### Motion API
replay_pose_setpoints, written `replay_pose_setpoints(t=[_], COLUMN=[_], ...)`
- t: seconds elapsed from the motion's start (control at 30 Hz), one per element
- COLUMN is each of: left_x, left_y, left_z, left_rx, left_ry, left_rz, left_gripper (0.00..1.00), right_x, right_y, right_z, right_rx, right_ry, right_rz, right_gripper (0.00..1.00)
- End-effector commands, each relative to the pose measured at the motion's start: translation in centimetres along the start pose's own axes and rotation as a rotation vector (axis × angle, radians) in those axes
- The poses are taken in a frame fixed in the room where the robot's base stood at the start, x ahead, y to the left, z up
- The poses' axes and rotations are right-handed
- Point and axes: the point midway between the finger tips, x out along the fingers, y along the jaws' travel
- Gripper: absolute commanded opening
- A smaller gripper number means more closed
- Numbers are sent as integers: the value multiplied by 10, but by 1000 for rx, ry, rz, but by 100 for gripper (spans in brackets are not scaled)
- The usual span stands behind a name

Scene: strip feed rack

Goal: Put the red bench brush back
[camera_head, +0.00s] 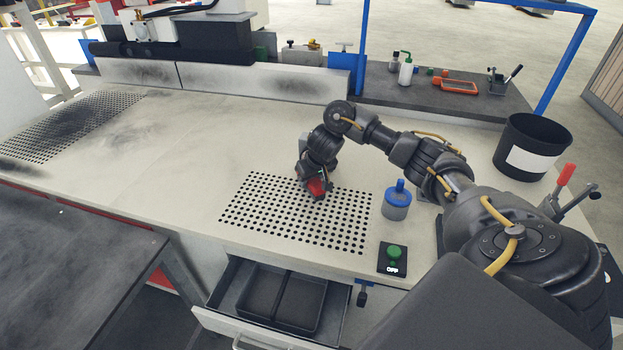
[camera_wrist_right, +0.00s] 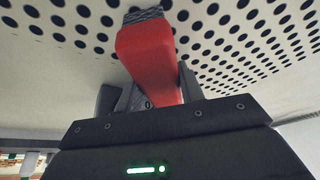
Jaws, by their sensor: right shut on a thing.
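The red bench brush (camera_head: 318,187) is in my right gripper (camera_head: 312,184), low over the perforated area of the bench top. In the right wrist view the red brush (camera_wrist_right: 148,55) sits between the fingers of my right gripper (camera_wrist_right: 150,95), which is shut on it. A dark grey end of the brush shows at the top of that view, close to the holes. I cannot tell whether the brush touches the bench. My left gripper is not in view.
A perforated patch (camera_head: 245,215) lies under the gripper. An open drawer with dark trays (camera_head: 243,310) juts out in front. A black bin (camera_head: 545,135) stands right.

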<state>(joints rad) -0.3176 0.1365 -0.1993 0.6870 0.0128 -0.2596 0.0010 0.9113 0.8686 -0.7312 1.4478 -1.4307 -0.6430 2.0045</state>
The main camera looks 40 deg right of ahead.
Motion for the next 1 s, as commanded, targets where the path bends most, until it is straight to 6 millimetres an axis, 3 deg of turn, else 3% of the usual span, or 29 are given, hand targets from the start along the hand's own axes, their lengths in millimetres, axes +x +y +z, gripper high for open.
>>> replay_pose_setpoints(t=[0.03,0.2,0.53,0.77,1.0], left_x=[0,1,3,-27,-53], left_y=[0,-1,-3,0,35], left_z=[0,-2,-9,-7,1], left_rx=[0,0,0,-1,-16], left_ry=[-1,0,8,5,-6], left_rz=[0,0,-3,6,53], left_gripper=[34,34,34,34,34], right_x=[1,1,-3,-50,-97], right_y=[0,0,0,1,0], right_z=[0,0,-2,-6,-4], right_rx=[0,0,0,-4,-3], right_ry=[-1,-1,1,4,3], right_rz=[0,0,0,3,1], right_gripper=[41,60,60,60,60])
